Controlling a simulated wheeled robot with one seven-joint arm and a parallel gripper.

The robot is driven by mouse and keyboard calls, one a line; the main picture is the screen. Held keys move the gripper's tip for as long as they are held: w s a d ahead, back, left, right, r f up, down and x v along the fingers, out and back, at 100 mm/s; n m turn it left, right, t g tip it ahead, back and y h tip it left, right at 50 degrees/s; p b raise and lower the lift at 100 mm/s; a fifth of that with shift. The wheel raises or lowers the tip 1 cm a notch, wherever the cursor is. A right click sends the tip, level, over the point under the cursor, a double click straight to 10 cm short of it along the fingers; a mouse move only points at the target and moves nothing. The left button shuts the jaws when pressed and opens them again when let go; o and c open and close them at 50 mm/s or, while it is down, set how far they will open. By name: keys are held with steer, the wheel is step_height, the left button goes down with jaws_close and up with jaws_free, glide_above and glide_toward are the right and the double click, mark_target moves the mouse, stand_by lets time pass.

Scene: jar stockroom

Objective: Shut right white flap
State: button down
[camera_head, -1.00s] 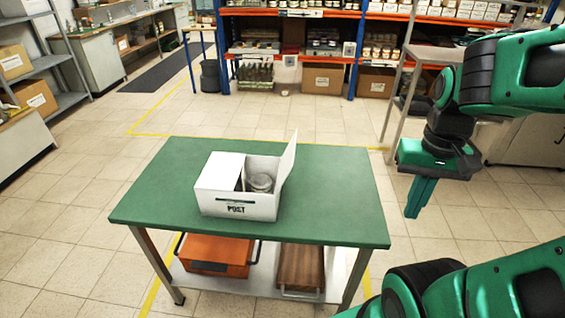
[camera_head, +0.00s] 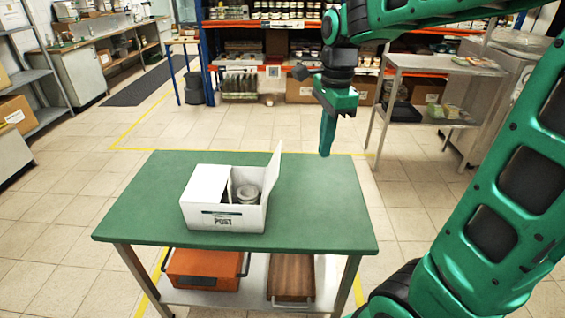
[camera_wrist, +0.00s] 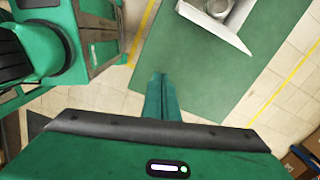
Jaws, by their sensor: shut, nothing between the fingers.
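A white post box (camera_head: 222,212) stands on the green table (camera_head: 322,215). Its left flap (camera_head: 206,184) lies flat over the left part. Its right white flap (camera_head: 274,178) stands up, leaning slightly outward to the right. A grey round-lidded jar (camera_head: 247,193) shows in the open right part. My gripper (camera_head: 326,152) is shut and empty, pointing down, above and to the right of the right flap, apart from it. In the wrist view, the shut fingers (camera_wrist: 161,80) are below the flap (camera_wrist: 215,27), which shows with the jar (camera_wrist: 218,8) at the top edge.
An orange case (camera_head: 203,270) and a brown wooden box (camera_head: 291,277) lie on the table's lower shelf. Loaded racks stand behind, and a grey shelf cart (camera_head: 440,65) stands at the back right. The tabletop around the box is clear.

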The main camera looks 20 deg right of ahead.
steer(key=w+a+m, duration=0.3)
steer(key=w+a, duration=0.1)
steer(key=w+a+f, duration=0.2)
steer(key=a+f, duration=0.1)
steer(key=f, duration=0.4)
steer(key=shift+w+a+f, duration=0.15)
steer(key=shift+a+f, duration=0.1)
stand_by(0.6)
